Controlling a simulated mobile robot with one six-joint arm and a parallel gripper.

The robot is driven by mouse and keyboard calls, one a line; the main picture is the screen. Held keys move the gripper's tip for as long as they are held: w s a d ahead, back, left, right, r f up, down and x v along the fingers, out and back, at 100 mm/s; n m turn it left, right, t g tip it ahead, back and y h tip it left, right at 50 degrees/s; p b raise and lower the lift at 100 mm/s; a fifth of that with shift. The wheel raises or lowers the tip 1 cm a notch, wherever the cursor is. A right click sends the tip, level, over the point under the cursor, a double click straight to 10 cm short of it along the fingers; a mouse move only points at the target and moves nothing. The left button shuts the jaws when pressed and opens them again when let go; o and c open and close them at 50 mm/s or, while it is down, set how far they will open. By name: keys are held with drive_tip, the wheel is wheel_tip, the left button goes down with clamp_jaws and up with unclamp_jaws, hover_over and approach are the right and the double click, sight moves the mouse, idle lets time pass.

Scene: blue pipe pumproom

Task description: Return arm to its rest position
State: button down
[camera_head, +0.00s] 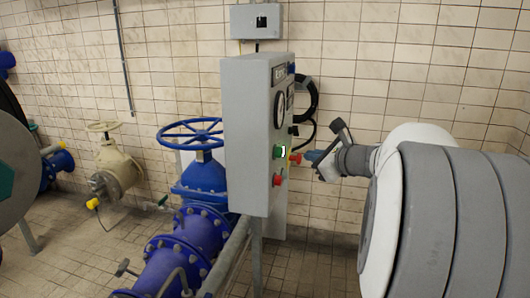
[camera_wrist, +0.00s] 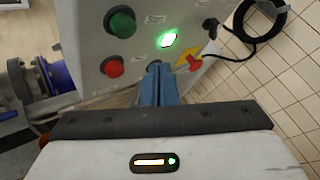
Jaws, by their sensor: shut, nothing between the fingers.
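My gripper (camera_head: 312,156) is in front of the grey control cabinet (camera_head: 246,135) in the head view, at the height of its buttons. In the wrist view its blue fingers (camera_wrist: 160,86) are together with nothing between them. Close beyond the fingertips is the cabinet face, with a red and yellow switch (camera_wrist: 189,60) just to their right. A lit green light (camera_wrist: 168,40), a green button (camera_wrist: 123,23) and a red button (camera_wrist: 113,66) are also on the face. I cannot tell whether the fingertips touch the panel.
Blue pipework (camera_head: 190,243) with a blue handwheel (camera_head: 190,134) stands left of the cabinet. A black coiled cable (camera_head: 306,101) hangs on the tiled wall behind. A beige valve (camera_head: 116,165) is farther left. Tiled floor shows between the pipes.

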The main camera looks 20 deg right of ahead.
drive_tip(key=s+a+f+n+g+y, duration=0.1)
drive_tip(key=s+a+f+n+g, duration=0.35)
drive_tip(key=a+n, duration=0.35)
drive_tip(key=s+a+f+n+g+y, duration=0.1)
drive_tip(key=s+a+f+n+g, duration=0.2)
drive_tip(key=s+a+f+n, duration=0.55)
drive_tip(key=s+a+f+n+g+h, duration=0.1)
drive_tip(key=s+f+n+g+h, duration=0.1)
drive_tip(key=s+n, duration=0.3)
drive_tip(key=s+a+f+n+g+h, duration=0.1)
drive_tip(key=s+f+n+g+h, duration=0.1)
drive_tip(key=s+n, duration=0.3)
drive_tip(key=shift+s+a+f+n+h, duration=0.2)
drive_tip(key=shift+s+a+n+h, duration=0.1)
drive_tip(key=shift+n+h, duration=0.4)
